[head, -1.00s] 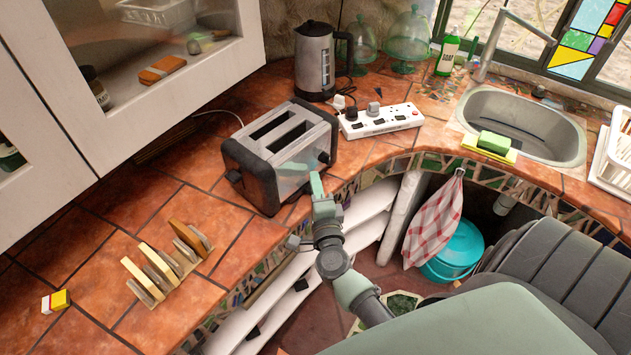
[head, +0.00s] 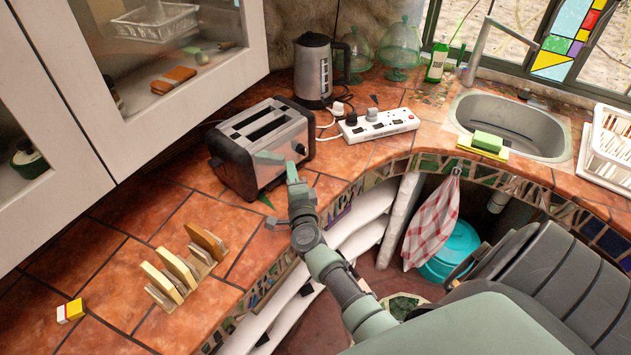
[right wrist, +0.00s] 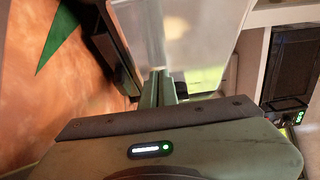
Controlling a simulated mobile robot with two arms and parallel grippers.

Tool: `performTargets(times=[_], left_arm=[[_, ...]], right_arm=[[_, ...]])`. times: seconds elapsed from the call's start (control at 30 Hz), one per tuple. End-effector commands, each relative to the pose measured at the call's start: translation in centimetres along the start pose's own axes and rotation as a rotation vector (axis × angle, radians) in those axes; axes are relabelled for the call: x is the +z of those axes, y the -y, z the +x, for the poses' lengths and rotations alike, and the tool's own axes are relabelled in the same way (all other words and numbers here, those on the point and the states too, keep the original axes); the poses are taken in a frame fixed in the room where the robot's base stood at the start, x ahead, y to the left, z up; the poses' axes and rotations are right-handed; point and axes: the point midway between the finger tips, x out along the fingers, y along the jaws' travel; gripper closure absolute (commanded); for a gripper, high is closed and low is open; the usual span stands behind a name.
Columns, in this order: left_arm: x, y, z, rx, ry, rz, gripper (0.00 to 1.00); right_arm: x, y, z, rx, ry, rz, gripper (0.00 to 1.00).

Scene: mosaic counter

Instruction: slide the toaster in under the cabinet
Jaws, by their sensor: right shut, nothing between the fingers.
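The silver and black two-slot toaster (head: 240,171) stands upright on the tiled counter, beside the lower edge of the white wall cabinet (head: 190,112). Its far left side is close to that edge; I cannot tell whether any of it is underneath. My right gripper (head: 281,160) is shut and empty, with its fingertips at the toaster's near side, close to the lever end. In the right wrist view the shut fingers (right wrist: 158,88) point at the toaster's shiny side (right wrist: 188,35) and seem to touch it. My left gripper is not in view.
A power strip (head: 385,125) and a kettle (head: 313,72) stand right of and behind the toaster, with cables between. A toast rack (head: 180,273) and a small yellow box (head: 71,311) lie at front left. A green triangle (head: 267,201) shows on the counter before the toaster.

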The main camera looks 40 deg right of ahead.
Motion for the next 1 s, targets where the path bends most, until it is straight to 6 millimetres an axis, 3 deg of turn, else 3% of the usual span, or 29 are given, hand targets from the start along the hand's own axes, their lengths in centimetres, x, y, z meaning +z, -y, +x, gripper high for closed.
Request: performTargets(times=[0.13, 0.37, 0.6, 1.0], left_arm=[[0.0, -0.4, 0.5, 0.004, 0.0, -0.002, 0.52], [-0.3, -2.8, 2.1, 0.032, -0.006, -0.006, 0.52], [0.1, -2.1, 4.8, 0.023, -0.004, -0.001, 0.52], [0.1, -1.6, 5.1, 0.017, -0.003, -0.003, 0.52]], right_arm=[[1.9, 0.2, 1.9, -0.005, 0.002, 0.004, 1.0], [5.6, -0.1, 5.4, -0.004, 0.006, 0.006, 1.0], [9.7, -0.3, 9.4, -0.003, 0.005, 0.003, 1.0], [10.5, 0.2, 10.4, -0.001, 0.002, -0.001, 1.0]])
